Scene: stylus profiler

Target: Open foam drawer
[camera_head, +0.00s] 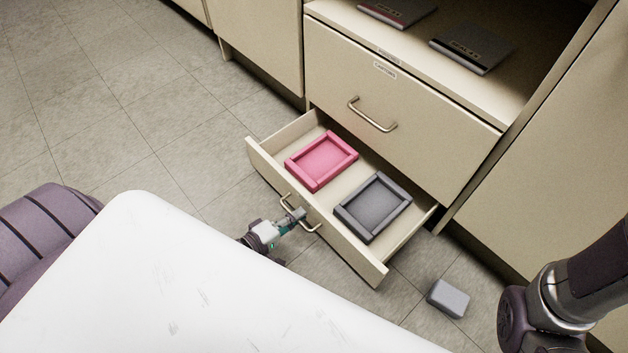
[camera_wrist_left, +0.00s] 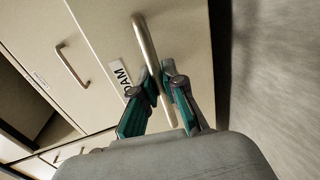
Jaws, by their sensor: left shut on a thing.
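The foam drawer (camera_head: 322,222) is the bottom drawer of the beige cabinet and stands pulled out. In it lie a pink foam tray (camera_head: 321,160) and a dark grey foam tray (camera_head: 373,206), side by side. My left gripper (camera_head: 301,216) is at the drawer's front handle (camera_head: 287,204). In the left wrist view the fingers of my left gripper (camera_wrist_left: 163,108) are on either side of the metal bar handle (camera_wrist_left: 148,50), shut on it. A label (camera_wrist_left: 125,76) reading "OAM" in part shows beside the handle. My right gripper is not in view.
A closed drawer (camera_head: 400,125) with its own handle is above the open one. Two dark flat items (camera_head: 470,52) lie on the shelf over it. A grey block (camera_head: 448,298) lies on the tiled floor right of the drawer. Bare floor (camera_head: 150,100) is at the left.

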